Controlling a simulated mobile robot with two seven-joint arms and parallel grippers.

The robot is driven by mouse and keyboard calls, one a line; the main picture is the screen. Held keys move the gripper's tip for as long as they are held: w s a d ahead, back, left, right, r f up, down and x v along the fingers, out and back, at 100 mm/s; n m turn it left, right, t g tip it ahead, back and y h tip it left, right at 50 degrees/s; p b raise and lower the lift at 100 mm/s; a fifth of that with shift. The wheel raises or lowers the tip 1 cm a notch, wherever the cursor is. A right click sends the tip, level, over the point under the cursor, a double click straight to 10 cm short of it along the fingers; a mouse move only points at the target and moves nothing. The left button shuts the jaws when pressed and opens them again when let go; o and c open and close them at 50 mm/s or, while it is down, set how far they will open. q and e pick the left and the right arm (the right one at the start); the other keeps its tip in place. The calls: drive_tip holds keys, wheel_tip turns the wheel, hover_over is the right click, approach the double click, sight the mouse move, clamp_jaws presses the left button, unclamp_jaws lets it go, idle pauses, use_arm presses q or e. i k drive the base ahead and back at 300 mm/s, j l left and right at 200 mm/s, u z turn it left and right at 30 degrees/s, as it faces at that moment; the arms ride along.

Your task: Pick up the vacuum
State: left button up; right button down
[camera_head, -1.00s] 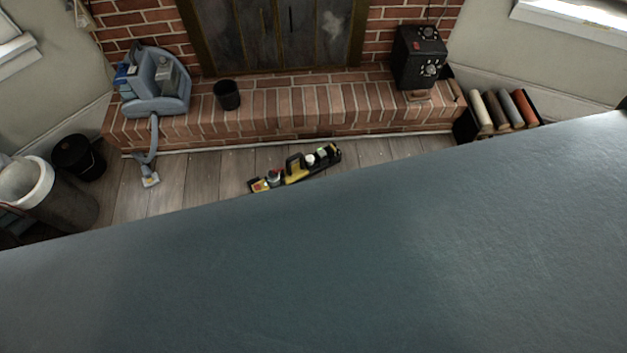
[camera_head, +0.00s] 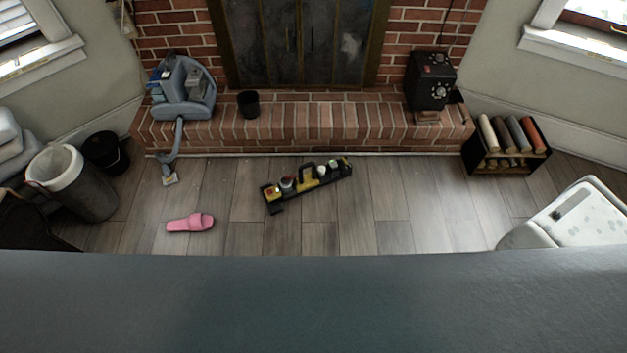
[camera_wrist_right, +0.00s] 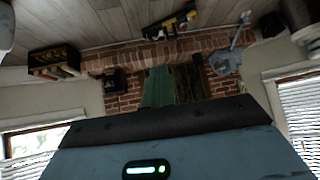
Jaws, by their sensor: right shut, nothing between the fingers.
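The vacuum (camera_head: 183,92) is a blue-grey machine standing upright on the left part of the brick hearth in the head view. Its hose (camera_head: 175,143) hangs over the hearth's front edge, and the nozzle rests on the floor. The vacuum also shows upside down at the right of the right wrist view (camera_wrist_right: 226,62). My right gripper (camera_wrist_right: 158,80) shows only in the right wrist view, as teal fingers closed together and empty. It is apart from the vacuum. My left gripper is in neither view.
A black cup (camera_head: 248,104) stands on the hearth (camera_head: 310,125) right of the vacuum. A tool caddy (camera_head: 307,184) and a pink slipper (camera_head: 190,222) lie on the floor. A bin (camera_head: 82,190) and black bucket (camera_head: 106,152) stand left. A roll rack (camera_head: 508,146) stands right. Floor between is partly clear.

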sight(303, 184)
drive_tip(key=i+l+u, duration=0.15)
drive_tip(key=i+u, duration=0.2)
drive_tip(key=i+l+u, duration=0.55)
drive_tip(key=u, duration=0.15)
